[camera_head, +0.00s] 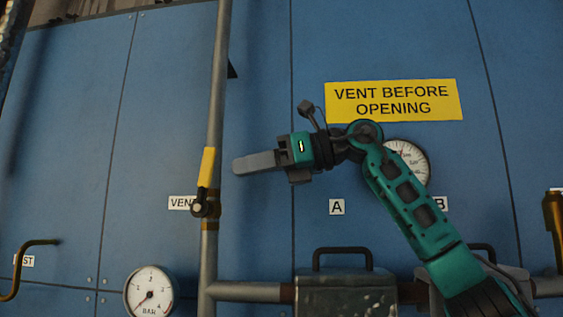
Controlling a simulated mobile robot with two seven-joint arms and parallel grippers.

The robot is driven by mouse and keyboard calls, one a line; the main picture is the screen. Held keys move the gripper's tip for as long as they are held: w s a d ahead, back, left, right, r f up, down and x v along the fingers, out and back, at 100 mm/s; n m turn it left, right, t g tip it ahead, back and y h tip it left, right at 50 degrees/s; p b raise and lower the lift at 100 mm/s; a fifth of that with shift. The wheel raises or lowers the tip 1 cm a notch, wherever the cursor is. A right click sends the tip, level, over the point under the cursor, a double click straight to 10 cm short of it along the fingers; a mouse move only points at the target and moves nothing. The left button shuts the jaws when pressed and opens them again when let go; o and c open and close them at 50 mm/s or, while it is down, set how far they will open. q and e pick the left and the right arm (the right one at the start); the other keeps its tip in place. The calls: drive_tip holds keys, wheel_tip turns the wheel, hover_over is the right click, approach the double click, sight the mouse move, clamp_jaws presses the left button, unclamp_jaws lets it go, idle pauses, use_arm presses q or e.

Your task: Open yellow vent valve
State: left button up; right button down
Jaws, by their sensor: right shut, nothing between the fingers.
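The yellow vent valve handle (206,167) stands upright, in line with the vertical grey pipe (217,100). Its brass valve body (205,206) sits on that pipe, beside a partly covered white "VENT" label (181,203). My right gripper (236,167) points left, its shut, empty fingers a short way right of the handle. I see a gap between the fingertips and the handle in the picture; the depth between them is hard to tell. My left gripper does not show.
A yellow "VENT BEFORE OPENING" sign (394,101) is on the blue panel. A gauge (410,160) is partly behind my right arm. A pressure gauge (150,292), a grey box with handle (345,298) and a bent brass handle (22,268) sit lower.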

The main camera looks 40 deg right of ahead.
sight(214, 160)
drive_tip(key=shift+w+a+r, duration=0.15)
drive_tip(key=shift+w+a, duration=0.35)
drive_tip(key=shift+w, duration=0.1)
drive_tip(key=shift+w+a+r, duration=0.15)
drive_tip(key=shift+w+a, duration=0.35)
drive_tip(key=shift+w, duration=0.05)
drive_tip(key=r+p, duration=0.1)
drive_tip(key=p, duration=0.2)
drive_tip(key=shift+w+a+g, duration=0.35)
drive_tip(key=shift+w+g, duration=0.05)
drive_tip(key=shift+w+a+p, duration=0.15)
drive_tip(key=shift+p, duration=0.4)
drive_tip(key=shift+h+p, duration=0.3)
